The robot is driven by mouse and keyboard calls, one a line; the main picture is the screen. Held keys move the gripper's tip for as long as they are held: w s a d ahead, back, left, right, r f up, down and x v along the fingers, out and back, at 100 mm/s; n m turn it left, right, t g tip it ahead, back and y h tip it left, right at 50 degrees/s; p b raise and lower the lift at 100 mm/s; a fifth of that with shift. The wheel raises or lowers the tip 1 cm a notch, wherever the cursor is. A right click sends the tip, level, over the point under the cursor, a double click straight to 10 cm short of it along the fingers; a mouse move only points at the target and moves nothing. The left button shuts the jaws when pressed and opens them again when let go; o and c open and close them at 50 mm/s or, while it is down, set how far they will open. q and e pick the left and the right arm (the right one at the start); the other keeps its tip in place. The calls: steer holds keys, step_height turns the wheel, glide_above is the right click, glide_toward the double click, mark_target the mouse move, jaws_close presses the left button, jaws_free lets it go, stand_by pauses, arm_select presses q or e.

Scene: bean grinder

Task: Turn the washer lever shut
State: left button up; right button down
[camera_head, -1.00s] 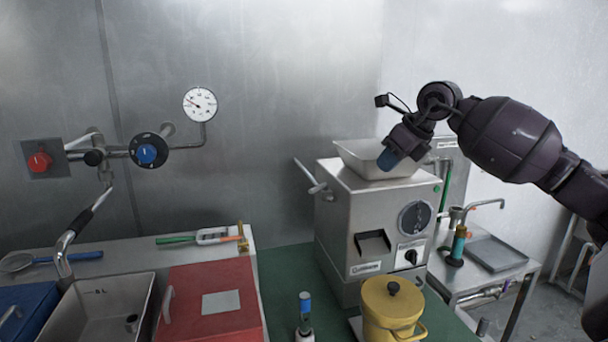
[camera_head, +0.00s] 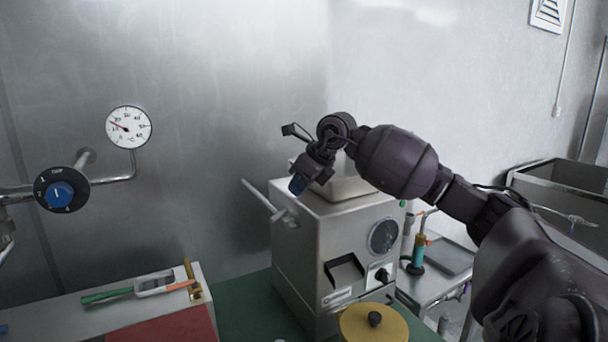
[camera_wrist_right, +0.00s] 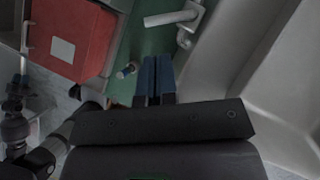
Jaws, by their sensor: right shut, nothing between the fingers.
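I cannot tell for sure which part is the washer lever. A pale metal lever (camera_head: 262,199) sticks out up and left from the left side of the steel grinder (camera_head: 330,230). A pale lever (camera_wrist_right: 172,18) also shows at the top of the right wrist view, ahead of the fingertips and apart from them. My right gripper (camera_head: 298,185) has blue fingertips and hangs at the left edge of the grinder's hopper. In the right wrist view its fingers (camera_wrist_right: 156,68) are together with nothing between them.
The hopper (camera_wrist_right: 275,75) lies close on the right of the fingers in the right wrist view. A blue-knobbed dial (camera_head: 61,194) and a gauge (camera_head: 128,127) are at the left wall. A yellow lidded pot (camera_head: 372,325) stands before the grinder. A red box (camera_wrist_right: 88,22) sits further left.

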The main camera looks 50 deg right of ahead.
mark_target(277, 215)
steer(key=p+x, duration=0.1)
steer(key=x, duration=0.6)
steer(key=shift+w+a+f, duration=0.1)
steer(key=shift+w+f, duration=0.35)
steer(key=shift+f, duration=0.2)
steer(key=shift+a, duration=0.1)
